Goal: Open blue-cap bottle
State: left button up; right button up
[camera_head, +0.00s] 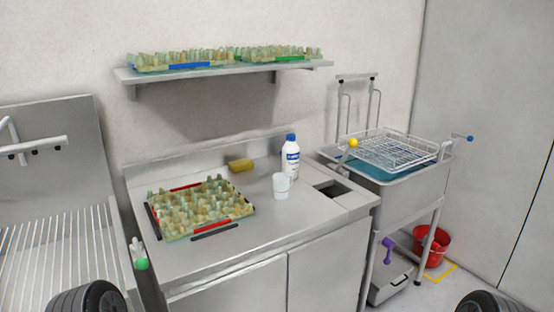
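The blue-cap bottle (291,160) stands upright on the steel counter, near its back edge and right of the middle. It is white with a blue label, and its blue cap (290,138) is on top. A pale, translucent cup (281,184) stands just in front of it to the left and may overlap its lower edge. Neither of my grippers is in view. Dark rounded parts, apparently mine, show at the bottom left and bottom right corners.
An egg tray (170,236) with red and black strips lies left on the counter (262,225). A yellow sponge (241,165) lies behind. A square opening (332,189) is right of the bottle. A wire basket (390,148) sits over a sink. A shelf (225,71) holds more trays.

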aim_at(290, 151)
jog(key=i+l, duration=0.15)
jog(key=l, duration=0.25)
jog(key=i+l, duration=0.15)
jog(key=l, duration=0.25)
jog(key=i+l, duration=0.15)
jog(key=l, duration=0.25)
jog(key=i+l+u, duration=0.1)
jog(key=l, duration=0.3)
jog(key=u, duration=1.65)
